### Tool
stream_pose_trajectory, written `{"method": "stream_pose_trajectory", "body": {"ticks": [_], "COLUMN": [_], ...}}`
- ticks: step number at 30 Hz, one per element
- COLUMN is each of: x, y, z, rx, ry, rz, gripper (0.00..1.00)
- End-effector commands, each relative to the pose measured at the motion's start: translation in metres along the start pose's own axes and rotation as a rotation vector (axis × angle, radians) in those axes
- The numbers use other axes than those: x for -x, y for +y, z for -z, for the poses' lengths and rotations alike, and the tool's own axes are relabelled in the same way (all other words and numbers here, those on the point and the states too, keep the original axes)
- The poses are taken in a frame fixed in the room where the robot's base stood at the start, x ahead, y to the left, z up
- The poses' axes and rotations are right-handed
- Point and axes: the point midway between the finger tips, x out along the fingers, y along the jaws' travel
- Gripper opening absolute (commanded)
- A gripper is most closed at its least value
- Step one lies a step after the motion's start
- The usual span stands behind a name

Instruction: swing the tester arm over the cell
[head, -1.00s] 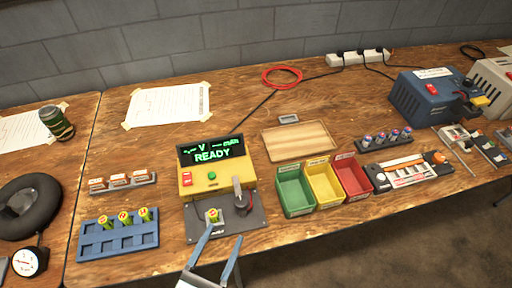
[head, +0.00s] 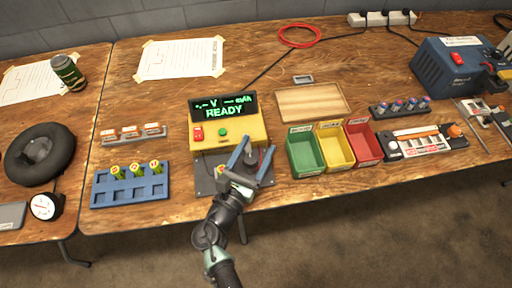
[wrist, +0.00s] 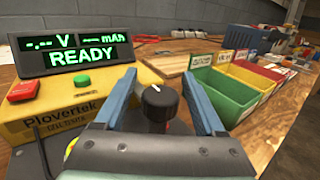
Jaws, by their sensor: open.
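The yellow cell tester (head: 231,137) stands on the bench, its display reading READY. It fills the left of the wrist view (wrist: 65,115). My gripper (head: 258,147) is open at the tester's front right. In the wrist view a black knob (wrist: 160,103) with a white line stands between my blue fingertips (wrist: 159,84), with gaps on both sides. The grey tester arm (head: 252,158) is mostly hidden by my fingers in the head view. The cell in the tester's cradle is largely hidden by my gripper; a small yellow-green bit (wrist: 70,149) shows in the wrist view.
Green (head: 304,153), yellow (head: 336,147) and red (head: 363,143) bins stand close to my gripper's right. A blue rack (head: 130,188) with several cells lies left. A wooden board (head: 313,101) lies behind the bins. The bench's front edge is below the tester.

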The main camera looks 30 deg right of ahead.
Motion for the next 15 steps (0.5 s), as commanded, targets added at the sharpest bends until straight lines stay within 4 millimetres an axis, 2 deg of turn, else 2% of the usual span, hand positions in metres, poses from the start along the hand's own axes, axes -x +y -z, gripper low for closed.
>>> {"method": "stream_pose_trajectory", "body": {"ticks": [9, 15], "x": [-0.0025, -0.0023], "y": [-0.0002, -0.0002], "z": [-0.0002, -0.0002], "rx": [0.0, 0.0], "ry": [0.0, 0.0], "rz": [0.001, 0.0], "gripper": [0.7, 0.34]}}
